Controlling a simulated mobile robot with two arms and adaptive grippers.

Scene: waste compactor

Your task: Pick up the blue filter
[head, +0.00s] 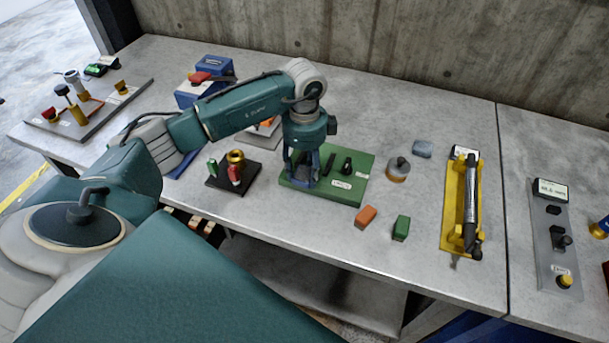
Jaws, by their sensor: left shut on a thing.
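My left gripper (306,184) points down over the green board (348,198) at the middle of the table. A small blue-grey block (422,149) lies on the table right of the board, apart from the gripper. I cannot tell for sure which thing is the blue filter. My right gripper is not in view.
An orange block (366,216) and a green block (401,228) lie in front of the board. A round grey-and-orange part (397,168) stands to its right, then a yellow fixture (452,221). A black stand (238,181) is close on the left. A concrete wall (420,45) rises behind.

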